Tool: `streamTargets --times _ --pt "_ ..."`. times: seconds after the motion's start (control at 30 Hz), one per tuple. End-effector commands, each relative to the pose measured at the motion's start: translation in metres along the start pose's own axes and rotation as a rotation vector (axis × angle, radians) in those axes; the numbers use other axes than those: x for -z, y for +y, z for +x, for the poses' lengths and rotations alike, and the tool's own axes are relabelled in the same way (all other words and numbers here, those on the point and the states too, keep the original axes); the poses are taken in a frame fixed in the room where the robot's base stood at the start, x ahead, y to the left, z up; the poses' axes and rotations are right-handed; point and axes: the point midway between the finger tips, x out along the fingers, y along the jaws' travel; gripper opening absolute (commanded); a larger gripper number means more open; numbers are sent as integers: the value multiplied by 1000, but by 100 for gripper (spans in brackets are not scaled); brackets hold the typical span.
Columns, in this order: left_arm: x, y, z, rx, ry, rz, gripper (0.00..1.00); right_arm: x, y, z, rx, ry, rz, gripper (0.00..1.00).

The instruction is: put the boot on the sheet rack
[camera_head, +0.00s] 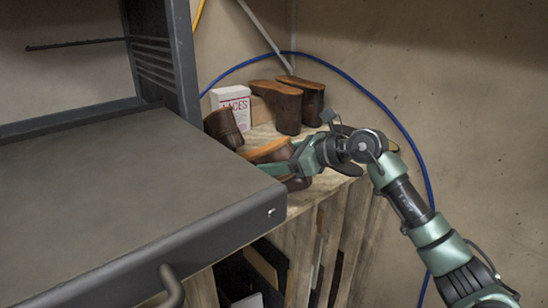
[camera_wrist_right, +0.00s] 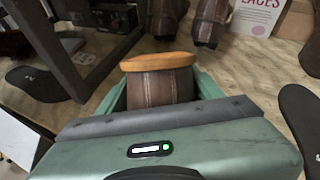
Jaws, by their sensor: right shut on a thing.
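My right gripper (camera_head: 279,168) is shut on a brown boot with an orange-tan sole (camera_head: 268,150). In the right wrist view the boot (camera_wrist_right: 160,92) sits between the green fingers (camera_wrist_right: 160,95), upside down with its sole on top. The fingers hide part of it. The wooden rack (camera_head: 330,225), which I take as the sheet rack, has upright dividers with sheets between them. The boot is over its top's near-left part; I cannot tell whether it touches. My left gripper is out of view.
Two upside-down brown boots (camera_head: 289,105), another brown boot (camera_head: 222,128) and a white laces box (camera_head: 232,97) stand on the rack top. A grey machine table (camera_head: 130,190) lies close on the left. A blue cable (camera_head: 400,130) runs along the wall.

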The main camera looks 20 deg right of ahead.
Motion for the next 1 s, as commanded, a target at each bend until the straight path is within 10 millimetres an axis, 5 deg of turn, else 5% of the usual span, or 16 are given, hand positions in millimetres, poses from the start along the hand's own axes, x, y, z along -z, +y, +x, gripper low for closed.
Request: streamTargets --times 0.13,0.17,0.23,0.67,1.0 --pt "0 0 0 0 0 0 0 0 0 0 1 -1 -1 6" --pt "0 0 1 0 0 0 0 1 0 0 -1 3 0 74" --pt "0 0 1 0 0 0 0 1 0 0 -1 3 0 88" --pt "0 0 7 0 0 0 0 3 -1 -10 3 2 -2 88" --pt "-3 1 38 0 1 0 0 5 -1 -78 5 4 -2 88"
